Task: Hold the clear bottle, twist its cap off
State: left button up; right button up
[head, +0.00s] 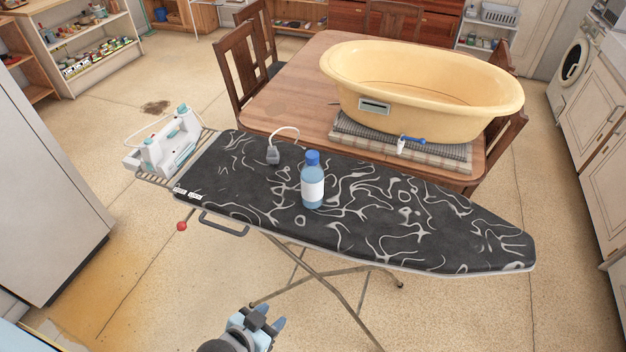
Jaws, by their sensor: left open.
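The clear bottle (313,199) has a blue tint and a white label. It stands upright near the middle of the black patterned ironing board. Its blue cap (312,157) sits on top of the neck. My left gripper (271,317) is at the bottom of the head view, in front of the board's near edge and well apart from the bottle. It is open, with two blue fingertips and nothing seen between them. My right gripper is not in view.
The ironing board (440,240) holds an iron (166,142) at its left end and a grey plug (273,155) left of the bottle. Behind it, a wooden table (290,105) bears a yellow tub (425,95). The board around the bottle is mostly clear.

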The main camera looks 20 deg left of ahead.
aim_at(312, 175)
jog(key=i+j+z, duration=0.15)
jog(key=j+z, duration=0.2)
jog(key=j, duration=0.6)
jog(key=j+z, duration=0.35)
jog(key=j, duration=0.65)
